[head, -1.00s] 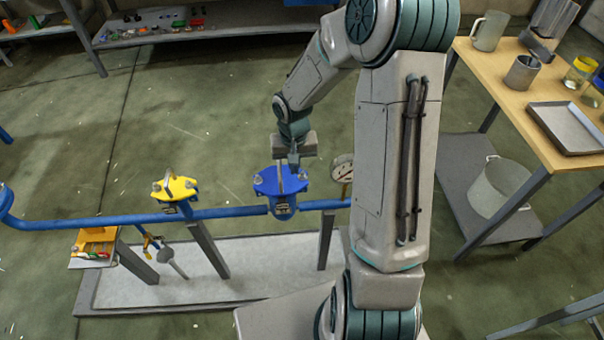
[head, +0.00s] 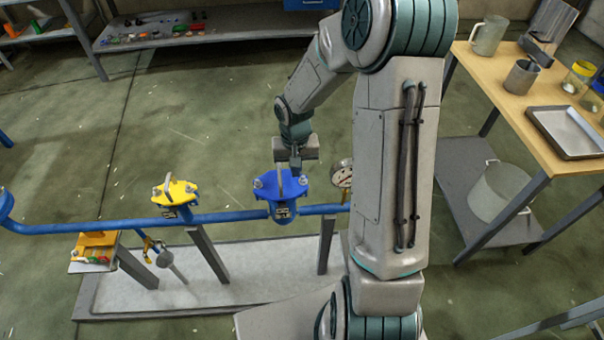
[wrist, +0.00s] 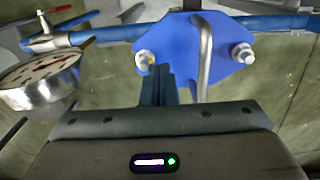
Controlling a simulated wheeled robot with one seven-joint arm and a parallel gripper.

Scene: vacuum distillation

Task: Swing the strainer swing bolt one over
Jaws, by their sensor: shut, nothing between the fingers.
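A blue housing with a flat blue lid (head: 268,188) sits in the blue pipe line. In the wrist view the lid (wrist: 190,35) carries a bolt with a nut on the left (wrist: 145,59), another on the right (wrist: 242,53), and a bent grey bar handle (wrist: 204,55) between them. I cannot tell which bolt is number one. My gripper (head: 296,168) is at the lid's far edge, pointing down. In the wrist view its dark fingers (wrist: 158,75) are together and empty, right beside the left bolt. Contact with the bolt is unclear.
A pressure gauge (head: 342,173) stands close on the pipe, and also shows in the wrist view (wrist: 40,80). A yellow-lidded fitting (head: 176,192) is left along the blue pipe (head: 100,224). A wooden table (head: 510,100) with vessels stands at right.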

